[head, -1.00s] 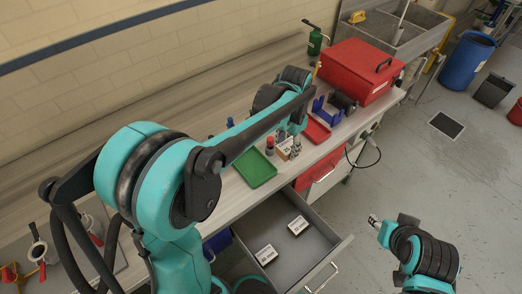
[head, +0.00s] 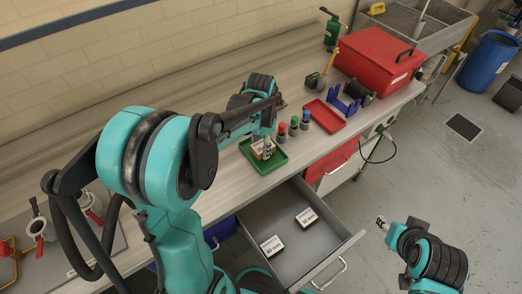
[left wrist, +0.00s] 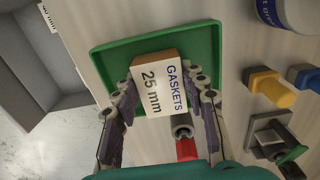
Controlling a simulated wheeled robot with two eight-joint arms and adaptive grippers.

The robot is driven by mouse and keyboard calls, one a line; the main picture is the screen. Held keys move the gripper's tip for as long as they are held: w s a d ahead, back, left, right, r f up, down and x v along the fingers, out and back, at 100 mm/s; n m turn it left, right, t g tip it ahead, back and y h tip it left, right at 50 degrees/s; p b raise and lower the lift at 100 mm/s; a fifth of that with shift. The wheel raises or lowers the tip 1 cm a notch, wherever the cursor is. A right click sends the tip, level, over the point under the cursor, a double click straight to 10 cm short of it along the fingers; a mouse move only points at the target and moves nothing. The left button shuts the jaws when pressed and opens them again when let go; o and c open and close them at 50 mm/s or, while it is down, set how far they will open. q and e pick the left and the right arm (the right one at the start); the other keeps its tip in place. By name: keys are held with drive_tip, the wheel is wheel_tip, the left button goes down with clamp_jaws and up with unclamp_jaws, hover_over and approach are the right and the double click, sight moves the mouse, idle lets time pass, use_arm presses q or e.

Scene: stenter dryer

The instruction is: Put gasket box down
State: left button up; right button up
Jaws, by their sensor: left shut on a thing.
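The gasket box (head: 259,153) is small and tan, with a white label. In the left wrist view the label on the box (left wrist: 160,88) reads "GASKETS 25 mm". My left gripper (head: 264,147) is shut on it, with one finger on each side. The box is over the green tray (head: 278,165), inside its outline; whether it touches the tray floor I cannot tell. The green tray (left wrist: 110,62) also shows behind the box in the left wrist view. My right gripper (head: 382,222) is out over the floor at lower right, away from the bench, its jaws too small to judge.
Bottles with red (head: 281,129), green and blue tops stand right of the green tray, near the red tray (head: 323,116). A red toolbox (head: 378,66) is at the back right. Below, an open drawer (head: 262,212) holds two labelled boxes (head: 272,246).

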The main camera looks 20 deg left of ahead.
use_arm(q)
drive_tip(key=shift+f, duration=0.4)
drive_tip(key=shift+f, duration=0.2)
drive_tip(key=o, duration=1.2)
drive_tip(key=shift+c, duration=0.2)
drive_tip(key=shift+r, duration=0.15)
